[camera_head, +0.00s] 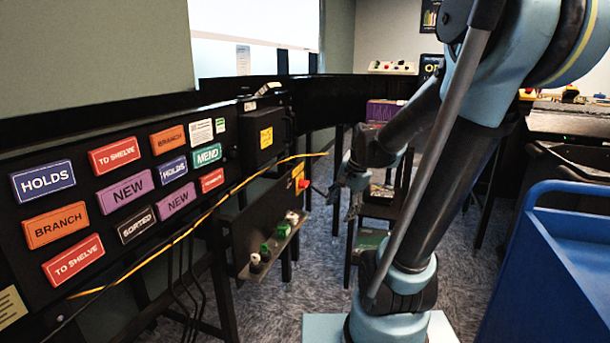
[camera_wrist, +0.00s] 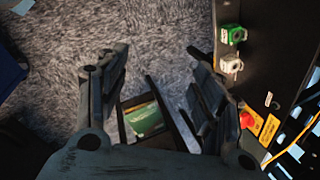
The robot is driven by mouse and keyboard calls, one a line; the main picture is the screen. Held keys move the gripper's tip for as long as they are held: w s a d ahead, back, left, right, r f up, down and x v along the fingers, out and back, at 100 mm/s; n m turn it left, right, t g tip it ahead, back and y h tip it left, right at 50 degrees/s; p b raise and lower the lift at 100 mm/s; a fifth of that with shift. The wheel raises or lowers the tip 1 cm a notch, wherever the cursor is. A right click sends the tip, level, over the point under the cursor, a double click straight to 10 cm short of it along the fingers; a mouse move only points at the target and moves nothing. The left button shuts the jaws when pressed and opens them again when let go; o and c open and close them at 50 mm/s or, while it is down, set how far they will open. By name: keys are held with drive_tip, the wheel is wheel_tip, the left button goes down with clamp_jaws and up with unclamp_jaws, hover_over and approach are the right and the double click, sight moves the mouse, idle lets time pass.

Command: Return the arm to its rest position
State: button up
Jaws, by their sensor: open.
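My gripper (camera_head: 351,190) hangs in mid-air in the aisle at the middle of the head view, at the end of my blue and black arm. In the wrist view my gripper (camera_wrist: 158,85) has its two dark fingers spread apart. Nothing is between them but the view of the grey carpet and a shelf below. The arm is bent, with its upper part high at the right and its forearm reaching down and away from the camera.
A black label panel (camera_head: 110,270) runs along the left. A control panel (camera_head: 265,225) with green knobs and a red button (camera_wrist: 247,120) is near my gripper. A blue cart (camera_head: 560,250) stands at the right. A low shelf holds a green item (camera_wrist: 145,117). Carpet (camera_head: 322,262) is clear between.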

drive_tip(key=s+d+f+n+h, duration=0.1)
drive_tip(key=s+d+f+n, duration=0.1)
drive_tip(key=s+n, duration=0.3)
drive_tip(key=s+d+f+n+h, duration=0.1)
drive_tip(key=s+d+f+n, duration=0.2)
drive_tip(key=s, duration=0.8)
drive_tip(key=shift+s+d+f+n+h, duration=0.2)
drive_tip(key=shift+d+n+h, duration=0.2)
drive_tip(key=shift+d+n, duration=0.6)
drive_tip(key=shift+d, duration=0.1)
drive_tip(key=shift+w+f, duration=0.15)
drive_tip(key=shift+w, duration=0.3)
drive_tip(key=shift+c, duration=0.5)
